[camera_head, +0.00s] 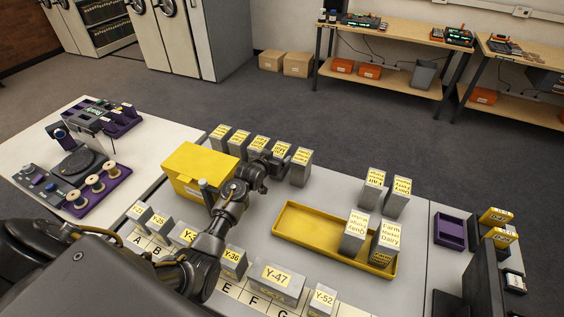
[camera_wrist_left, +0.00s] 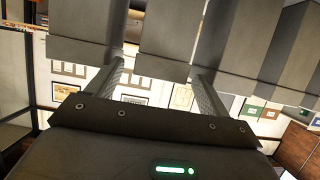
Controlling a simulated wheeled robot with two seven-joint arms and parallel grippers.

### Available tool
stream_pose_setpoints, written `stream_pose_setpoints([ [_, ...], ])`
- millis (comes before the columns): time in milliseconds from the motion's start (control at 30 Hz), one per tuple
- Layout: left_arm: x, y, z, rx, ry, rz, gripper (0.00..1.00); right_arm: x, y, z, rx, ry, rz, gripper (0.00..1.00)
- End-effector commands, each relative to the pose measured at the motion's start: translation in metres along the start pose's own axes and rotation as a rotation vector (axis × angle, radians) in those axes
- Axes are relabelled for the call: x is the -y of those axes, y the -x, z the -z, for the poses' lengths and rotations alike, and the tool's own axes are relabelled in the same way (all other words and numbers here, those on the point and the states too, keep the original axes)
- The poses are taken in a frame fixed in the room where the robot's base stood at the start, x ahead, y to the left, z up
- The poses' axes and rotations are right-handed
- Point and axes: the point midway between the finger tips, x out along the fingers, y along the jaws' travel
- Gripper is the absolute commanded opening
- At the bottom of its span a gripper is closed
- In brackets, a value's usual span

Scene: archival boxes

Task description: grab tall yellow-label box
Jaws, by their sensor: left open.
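Tall grey boxes with yellow labels stand in a row at the back of the grey table, among them a tall one (camera_head: 301,167) at the row's right end. My left gripper (camera_head: 272,163) is at this row, beside the tall end box and in front of its neighbour (camera_head: 281,150). In the left wrist view, the left gripper's two fingers (camera_wrist_left: 158,82) are spread. A grey box (camera_wrist_left: 170,50) shows in line with the gap between them; contact cannot be told. More tall yellow-label boxes (camera_head: 373,190) (camera_head: 397,198) stand at right, and two (camera_head: 354,232) (camera_head: 385,243) are at the yellow tray.
The yellow tray (camera_head: 300,239) lies right of my arm, its left part empty. A yellow carton (camera_head: 190,168) stands left of the gripper. Lower boxes, including Y-47 (camera_head: 277,284), line the lettered front strip. A purple bin (camera_head: 450,232) is at right.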

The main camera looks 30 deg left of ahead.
Motion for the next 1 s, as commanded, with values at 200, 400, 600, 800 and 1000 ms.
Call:
stream_pose_setpoints([
  [200,-0.001,-0.004,0.001,0.000,0.000,-0.001,0.80,-0.001,0.002,0.001,-0.001,0.000,-0.001,0.36],
  [400,-0.001,-0.026,0.002,0.002,0.000,-0.002,0.80,-0.002,0.010,0.001,-0.001,0.001,-0.002,0.36],
  [600,-0.001,-0.047,0.000,0.001,-0.001,-0.002,0.80,-0.002,0.010,0.001,0.000,0.001,-0.002,0.36],
  [800,0.000,-0.054,-0.001,0.001,-0.001,-0.001,0.80,-0.002,0.010,0.001,0.000,0.001,-0.002,0.36],
  [1000,0.000,-0.054,0.000,0.000,-0.001,-0.002,0.77,-0.002,0.010,0.001,0.000,0.001,-0.002,0.36],
])
